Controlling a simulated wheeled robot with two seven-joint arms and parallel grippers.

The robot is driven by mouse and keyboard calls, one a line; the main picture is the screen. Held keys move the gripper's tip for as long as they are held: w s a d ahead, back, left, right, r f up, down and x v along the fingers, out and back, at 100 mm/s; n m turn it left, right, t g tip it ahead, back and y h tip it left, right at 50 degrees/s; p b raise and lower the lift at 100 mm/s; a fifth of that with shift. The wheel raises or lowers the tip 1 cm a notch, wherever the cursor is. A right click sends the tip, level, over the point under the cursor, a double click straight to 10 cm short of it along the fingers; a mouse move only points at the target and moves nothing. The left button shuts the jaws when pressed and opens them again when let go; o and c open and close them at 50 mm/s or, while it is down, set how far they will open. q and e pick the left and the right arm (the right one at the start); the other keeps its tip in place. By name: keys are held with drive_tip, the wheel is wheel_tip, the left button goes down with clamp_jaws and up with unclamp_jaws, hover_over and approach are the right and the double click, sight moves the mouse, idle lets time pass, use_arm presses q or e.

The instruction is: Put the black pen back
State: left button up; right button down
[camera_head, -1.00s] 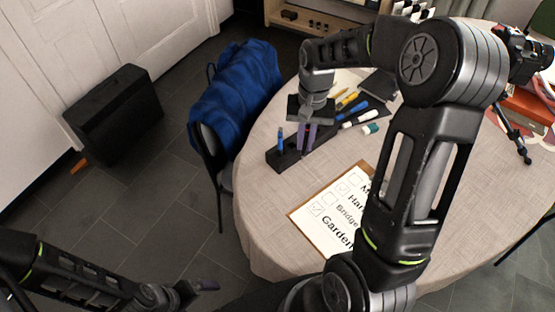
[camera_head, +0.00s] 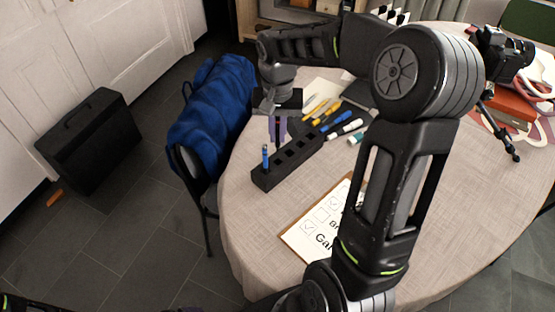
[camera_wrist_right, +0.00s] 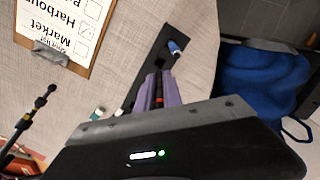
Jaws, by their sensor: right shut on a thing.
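My right gripper (camera_head: 278,138) is shut on a thin dark thing, apparently the black pen (camera_wrist_right: 159,90), which shows between the purple fingers with a reddish patch in the right wrist view. The fingers point down beside or above the far-left side of the black pen holder (camera_head: 290,160). Whether the pen's lower end touches the holder is hidden. The holder has several square holes that look empty; a blue pen (camera_head: 265,157) stands in its near end and also shows in the right wrist view (camera_wrist_right: 174,47). My left gripper is out of view.
Several pens and markers (camera_head: 341,130) lie behind the holder. A clipboard (camera_head: 300,240) lies in front. A camera on a tripod (camera_head: 500,50) stands at the right. A chair with a blue jacket (camera_head: 210,110) is close to the table's left edge.

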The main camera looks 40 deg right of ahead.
sight(278, 146)
wheel_tip(278, 146, down, 4)
drive_tip(key=shift+f, duration=0.2)
drive_tip(key=shift+f, duration=1.85)
drive_tip(key=shift+f, duration=0.15)
drive_tip(key=c, duration=1.5)
unclamp_jaws()
wheel_tip(278, 146, up, 12)
drive_tip(key=shift+r, duration=0.2)
